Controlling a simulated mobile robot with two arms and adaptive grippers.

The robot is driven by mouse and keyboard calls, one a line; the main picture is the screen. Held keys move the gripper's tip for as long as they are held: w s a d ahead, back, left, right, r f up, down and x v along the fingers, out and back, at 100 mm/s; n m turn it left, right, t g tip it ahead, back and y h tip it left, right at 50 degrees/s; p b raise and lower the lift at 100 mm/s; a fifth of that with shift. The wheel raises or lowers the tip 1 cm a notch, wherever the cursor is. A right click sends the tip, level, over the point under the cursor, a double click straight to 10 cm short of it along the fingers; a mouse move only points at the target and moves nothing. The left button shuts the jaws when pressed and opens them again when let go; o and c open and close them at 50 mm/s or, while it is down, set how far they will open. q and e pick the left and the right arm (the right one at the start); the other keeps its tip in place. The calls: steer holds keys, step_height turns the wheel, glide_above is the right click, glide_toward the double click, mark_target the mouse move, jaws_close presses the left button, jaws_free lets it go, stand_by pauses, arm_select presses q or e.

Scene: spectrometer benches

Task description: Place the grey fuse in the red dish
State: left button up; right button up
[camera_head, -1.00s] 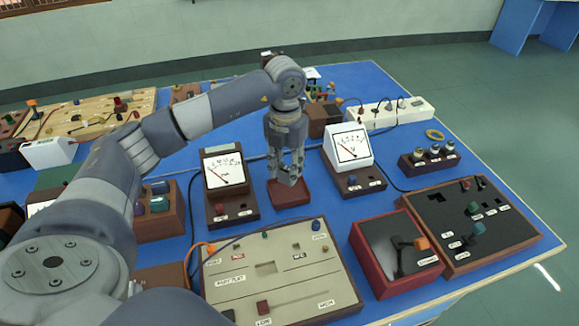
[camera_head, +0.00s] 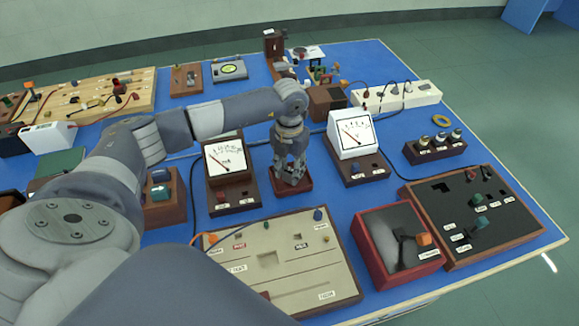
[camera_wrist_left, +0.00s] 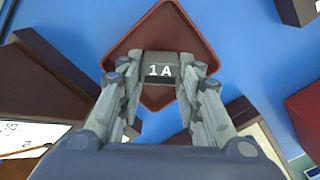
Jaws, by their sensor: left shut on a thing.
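The red dish (camera_head: 304,186) is a small square tray on the blue table between two meters in the head view. My left gripper (camera_head: 290,180) points down over it and hides much of it. In the left wrist view the gripper (camera_wrist_left: 160,88) is shut on the grey fuse (camera_wrist_left: 160,68), a grey block with a dark label reading "1A". The red dish (camera_wrist_left: 168,28) lies directly beneath the fuse there. I cannot tell whether the fuse touches the dish. My right gripper is not in view.
A meter in brown wood (camera_head: 226,160) stands left of the dish, a white meter (camera_head: 352,134) right of it. A beige panel (camera_head: 275,265) lies in front, with a red-sided box (camera_head: 392,245) to its right. A white power strip (camera_head: 400,97) lies behind.

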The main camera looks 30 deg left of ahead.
arm_select(q)
steer(key=shift+f, duration=0.25)
steer(key=o, duration=1)
steer(key=shift+r, duration=0.1)
steer(key=shift+c, duration=0.2)
steer(key=shift+o, duration=0.3)
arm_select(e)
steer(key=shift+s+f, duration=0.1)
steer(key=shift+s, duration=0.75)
